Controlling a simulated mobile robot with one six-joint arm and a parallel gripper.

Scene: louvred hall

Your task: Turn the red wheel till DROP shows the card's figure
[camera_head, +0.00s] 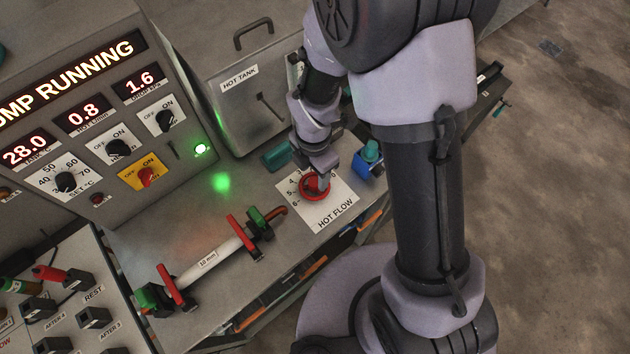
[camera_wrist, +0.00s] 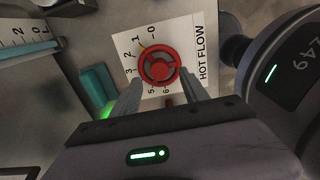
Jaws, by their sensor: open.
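The red wheel (camera_head: 313,188) sits on the white HOT FLOW plate (camera_head: 335,212), which has a numbered scale. In the wrist view the red wheel (camera_wrist: 159,66) has a small yellow mark near the 1. My gripper (camera_head: 321,168) is open, at the wheel from above. In the wrist view the fingers of my gripper (camera_wrist: 161,78) lie on either side of the wheel's lower part; I cannot tell whether they touch it. The DROP display (camera_head: 140,83) reads 1.6. I cannot make out a card with a figure.
The panel reads PUMP RUNNING (camera_head: 75,80), with other displays at 28.0 and 0.8. The HOT TANK (camera_head: 240,80) stands behind the wheel. A blue fitting (camera_head: 369,160) is close right of it, a teal block (camera_head: 277,155) close left. A 10 mm pipe (camera_head: 210,260) lies in front left.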

